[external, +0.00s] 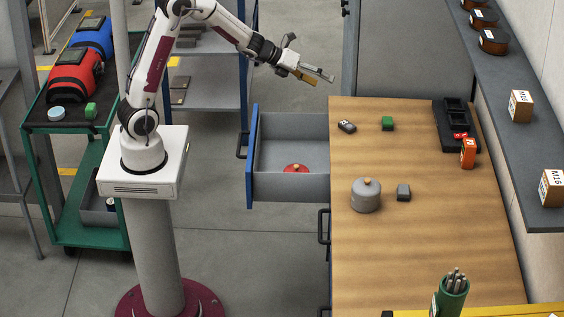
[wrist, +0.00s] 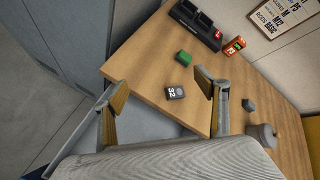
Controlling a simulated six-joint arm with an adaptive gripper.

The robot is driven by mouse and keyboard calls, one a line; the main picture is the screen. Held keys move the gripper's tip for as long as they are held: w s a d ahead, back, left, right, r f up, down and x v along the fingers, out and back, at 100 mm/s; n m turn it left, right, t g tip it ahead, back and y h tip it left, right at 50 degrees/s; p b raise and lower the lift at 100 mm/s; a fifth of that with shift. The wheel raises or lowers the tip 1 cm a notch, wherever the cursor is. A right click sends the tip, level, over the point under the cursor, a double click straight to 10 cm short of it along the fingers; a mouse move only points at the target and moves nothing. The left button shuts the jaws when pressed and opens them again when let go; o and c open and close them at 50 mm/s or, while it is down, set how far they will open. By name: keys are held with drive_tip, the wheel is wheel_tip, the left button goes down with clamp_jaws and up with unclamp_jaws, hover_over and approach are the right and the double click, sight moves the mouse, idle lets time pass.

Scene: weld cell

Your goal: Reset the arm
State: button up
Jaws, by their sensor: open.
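My gripper (external: 318,75) is open and empty, held in the air beyond the far left corner of the wooden workbench, above the level of its top. In the wrist view its two fingers (wrist: 160,98) are spread wide with nothing between them touching. The dark block marked 32 (wrist: 175,92) shows between and beyond the fingers, lying on the bench apart from them. My arm is raised and stretched to the right from its white pedestal.
The workbench (external: 430,260) holds a green block (external: 387,123), a grey lidded pot (external: 366,196), a small grey block (external: 404,192), a black charger tray (external: 452,125) and an orange item (external: 468,153). A shelf (external: 520,160) lines the right.

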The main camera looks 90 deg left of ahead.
drive_tip(key=s+d+r+n+g+y, duration=0.25)
drive_tip(key=s+d+r+n, duration=0.55)
drive_tip(key=s+r+n, duration=0.4)
drive_tip(key=s+d+f+n+g+h, duration=0.1)
drive_tip(key=s+d+f+n+h, duration=0.1)
drive_tip(key=s+d+n, duration=0.5)
drive_tip(key=s+d+f+n+g+h, duration=0.2)
drive_tip(key=s+d+n, duration=0.5)
drive_tip(key=s, duration=0.8)
drive_tip(key=d+f, duration=0.1)
drive_tip(key=d, duration=0.2)
drive_tip(key=shift+s+f, duration=0.15)
drive_tip(key=shift+s, duration=0.15)
drive_tip(key=shift+a, duration=0.1)
